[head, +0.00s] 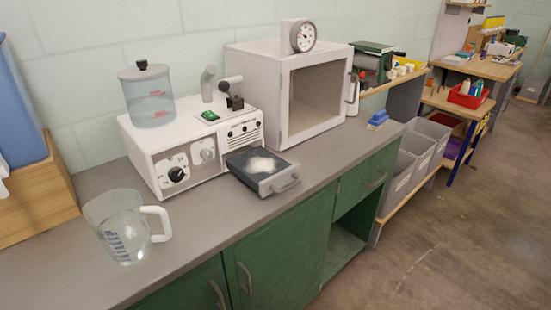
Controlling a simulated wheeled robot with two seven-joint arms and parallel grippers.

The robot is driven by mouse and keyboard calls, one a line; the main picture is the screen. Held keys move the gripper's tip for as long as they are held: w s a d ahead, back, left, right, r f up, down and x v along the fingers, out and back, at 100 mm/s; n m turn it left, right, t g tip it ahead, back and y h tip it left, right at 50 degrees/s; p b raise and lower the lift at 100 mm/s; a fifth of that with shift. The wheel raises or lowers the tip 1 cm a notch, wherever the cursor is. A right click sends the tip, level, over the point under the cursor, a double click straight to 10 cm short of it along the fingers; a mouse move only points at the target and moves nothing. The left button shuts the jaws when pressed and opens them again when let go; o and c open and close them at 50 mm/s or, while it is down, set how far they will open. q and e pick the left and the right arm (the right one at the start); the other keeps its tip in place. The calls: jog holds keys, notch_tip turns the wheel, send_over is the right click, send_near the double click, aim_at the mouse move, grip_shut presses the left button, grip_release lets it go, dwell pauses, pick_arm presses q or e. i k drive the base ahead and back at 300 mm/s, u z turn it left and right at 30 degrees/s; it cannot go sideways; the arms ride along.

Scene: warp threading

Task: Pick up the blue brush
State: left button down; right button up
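A small blue brush (378,119) lies on the grey countertop (352,139), near its right end and close to the front edge. It is to the right of the white box-shaped chamber. Neither of my grippers shows in the head view.
A clear jug (122,228) stands at the counter's left. A white machine (190,140) has its drawer (265,172) pulled out, holding white powder. The white chamber (293,90) with a gauge stands behind. Grey bins (408,160) sit beyond the counter's right end. The floor in front is clear.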

aim_at(380, 119)
jog(key=z, duration=1.6)
jog(key=i, duration=3.85)
jog(key=u, duration=2.35)
